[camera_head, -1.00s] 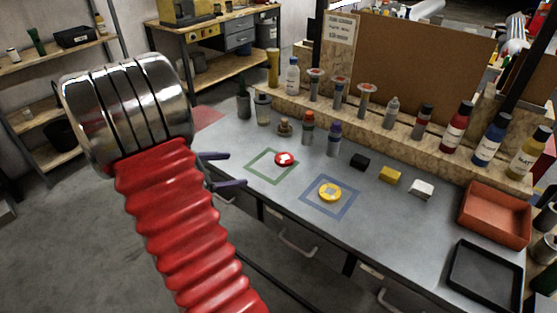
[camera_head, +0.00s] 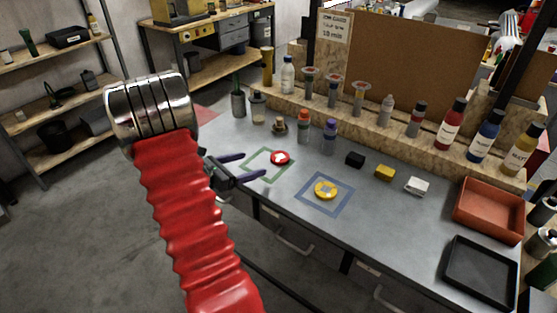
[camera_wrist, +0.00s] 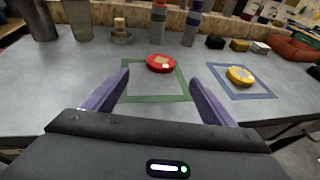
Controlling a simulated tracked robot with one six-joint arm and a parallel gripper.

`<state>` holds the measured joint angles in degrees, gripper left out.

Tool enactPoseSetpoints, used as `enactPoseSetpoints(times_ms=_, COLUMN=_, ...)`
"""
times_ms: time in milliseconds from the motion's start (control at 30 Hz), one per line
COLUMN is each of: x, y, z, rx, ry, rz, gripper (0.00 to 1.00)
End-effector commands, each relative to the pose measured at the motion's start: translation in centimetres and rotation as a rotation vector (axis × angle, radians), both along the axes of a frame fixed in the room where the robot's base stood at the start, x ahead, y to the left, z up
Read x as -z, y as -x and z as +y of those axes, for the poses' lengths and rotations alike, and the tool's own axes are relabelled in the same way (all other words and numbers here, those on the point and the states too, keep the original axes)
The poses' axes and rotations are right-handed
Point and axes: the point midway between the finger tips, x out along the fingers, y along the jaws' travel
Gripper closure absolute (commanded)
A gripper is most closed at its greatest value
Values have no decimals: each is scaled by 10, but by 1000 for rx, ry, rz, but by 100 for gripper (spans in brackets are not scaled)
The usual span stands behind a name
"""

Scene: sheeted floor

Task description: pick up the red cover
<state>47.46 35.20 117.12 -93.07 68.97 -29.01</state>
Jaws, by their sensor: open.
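The red cover (camera_head: 280,157) is a small round red disc with a pale patch on top. It lies on the grey table at the far right part of the green square outline (camera_head: 250,174). In the wrist view the red cover (camera_wrist: 161,63) is ahead of my gripper (camera_wrist: 158,78), roughly centred between the two purple fingers. My gripper (camera_head: 242,166) is open and empty. In the head view its fingers reach over the table's near edge and the green outline, apart from the cover.
A yellow disc (camera_head: 325,190) lies in a blue square outline (camera_head: 347,208) to the right. Black, yellow and white blocks lie farther right, before a red tray (camera_head: 488,212) and a black tray (camera_head: 482,272). Bottles stand behind the cover, including one with a purple top (camera_head: 330,137).

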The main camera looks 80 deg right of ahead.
Motion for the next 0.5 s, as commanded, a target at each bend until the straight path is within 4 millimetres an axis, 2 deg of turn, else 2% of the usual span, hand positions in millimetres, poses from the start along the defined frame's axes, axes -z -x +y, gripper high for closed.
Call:
enactPoseSetpoints(times_ms=300, x=16, y=28, z=-38, rx=3, ry=-1, rz=0, gripper=22)
enactPoseSetpoints(times_ms=500, x=21, y=38, z=-54, rx=1, ry=-1, rz=0, gripper=22)
